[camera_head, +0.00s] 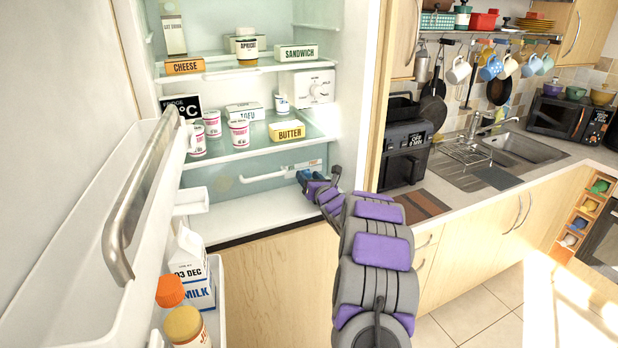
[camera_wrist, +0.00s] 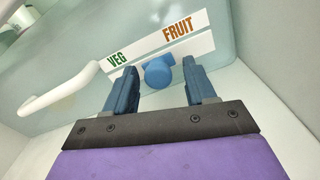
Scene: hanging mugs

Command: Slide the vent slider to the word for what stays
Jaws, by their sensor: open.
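The vent slider's blue knob (camera_wrist: 157,72) sits on a white track (camera_wrist: 195,46) on the pale green drawer front in the wrist view. Above the track, a label strip carries a green VEG (camera_wrist: 118,60) on the left and an orange FRUIT (camera_wrist: 178,27) on the right. The knob is below and roughly between the two words. My gripper (camera_wrist: 160,67) is open, with one finger on each side of the knob and a gap visible on each side. In the head view my gripper (camera_head: 308,180) reaches the fridge's lower right, largely hiding the knob.
A white drawer handle (camera_wrist: 60,95) curves out left of the slider. The open fridge door (camera_head: 130,190) stands left, holding a milk carton (camera_head: 190,265) and bottles. Shelves above hold butter (camera_head: 287,131), yogurts and other food. A counter with an appliance (camera_head: 405,150) is right.

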